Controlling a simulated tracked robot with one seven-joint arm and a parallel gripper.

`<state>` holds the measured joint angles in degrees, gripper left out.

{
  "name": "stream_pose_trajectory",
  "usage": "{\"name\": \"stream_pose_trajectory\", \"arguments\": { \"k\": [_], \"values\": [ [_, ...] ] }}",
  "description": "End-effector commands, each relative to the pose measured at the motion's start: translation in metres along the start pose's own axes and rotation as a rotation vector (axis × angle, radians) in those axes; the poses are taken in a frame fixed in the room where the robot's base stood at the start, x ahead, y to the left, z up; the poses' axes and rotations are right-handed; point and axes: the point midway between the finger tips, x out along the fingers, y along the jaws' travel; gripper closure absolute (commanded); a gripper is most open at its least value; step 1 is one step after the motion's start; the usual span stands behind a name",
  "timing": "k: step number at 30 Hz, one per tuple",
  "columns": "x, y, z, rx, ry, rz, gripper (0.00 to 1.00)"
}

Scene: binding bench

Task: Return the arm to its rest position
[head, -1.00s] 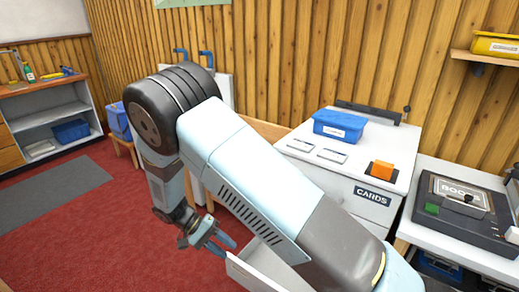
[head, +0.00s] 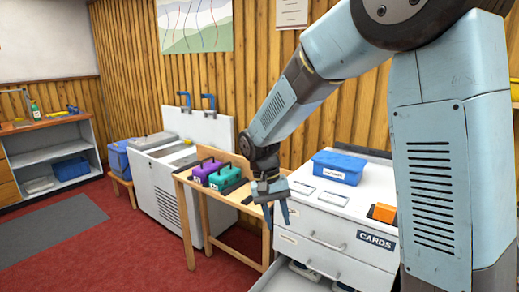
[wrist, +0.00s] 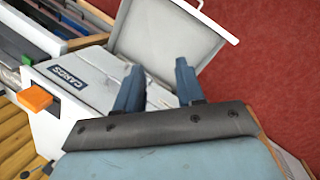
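My gripper (head: 277,212) hangs from my raised arm with its fingers pointing down. It shows in front of the left edge of the white CARDS cabinet (head: 340,265) and the right end of the wooden table. In the wrist view its two blue-grey fingers (wrist: 158,85) stand apart with nothing between them. A low drawer (head: 290,278) of the cabinet is pulled out below the gripper. The open drawer also shows in the wrist view (wrist: 168,38). My upper arm hides the right part of the head view.
On the cabinet top are a blue bin (head: 338,167), two pale cards and an orange block (head: 383,212). The wooden table (head: 215,190) bears a purple case (head: 206,170) and a green case (head: 225,178). A white chest (head: 165,175) stands beyond.

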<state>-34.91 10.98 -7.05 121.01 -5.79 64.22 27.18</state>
Motion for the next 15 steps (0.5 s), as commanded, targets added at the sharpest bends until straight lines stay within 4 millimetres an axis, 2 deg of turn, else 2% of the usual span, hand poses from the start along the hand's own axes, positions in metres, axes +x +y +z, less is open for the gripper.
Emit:
{"name": "stream_pose_trajectory", "arguments": {
  "k": [3, 15],
  "values": [
    [-0.018, 0.029, 0.013, 0.012, 0.049, -0.057, 0.62],
    [-0.058, 0.11, 0.067, 0.041, 0.239, -0.191, 0.62]
  ]
}}
